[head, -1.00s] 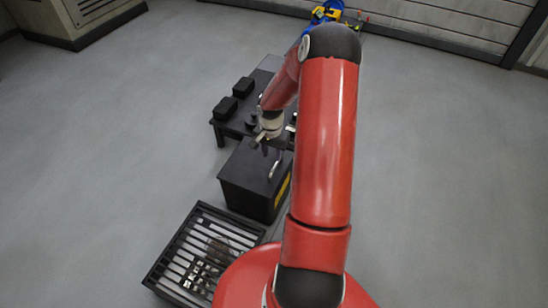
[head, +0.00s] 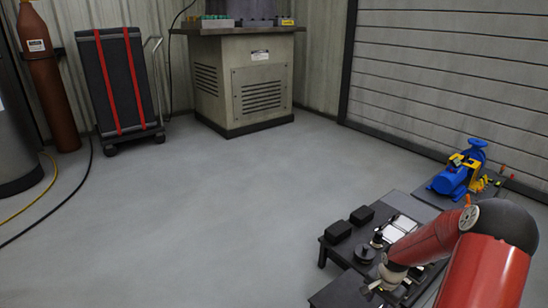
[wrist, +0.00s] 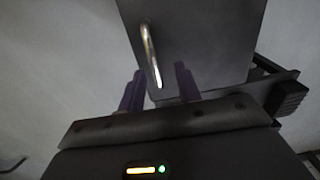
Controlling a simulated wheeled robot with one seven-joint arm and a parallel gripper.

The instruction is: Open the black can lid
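The black can is a dark box with a flat lid and a silver bar handle. In the head view only a far part of its lid (head: 340,290) shows at the bottom edge; the rest is cut off. In the wrist view the lid (wrist: 200,45) is large, with the handle (wrist: 150,50) left of its middle. The lid lies flat and shut. My gripper (wrist: 158,78) is open, its two fingers apart, with the handle's lower end appearing between them. I cannot tell whether they touch. In the head view my gripper (head: 371,288) is over the can's top.
A low black table (head: 335,250) stands just beyond the can, holding black blocks (head: 338,232) and small parts. A blue pump (head: 452,180) is farther back right. A cabinet (head: 243,85) and a hand truck (head: 122,85) stand along the wall. The grey floor (head: 200,220) at left is clear.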

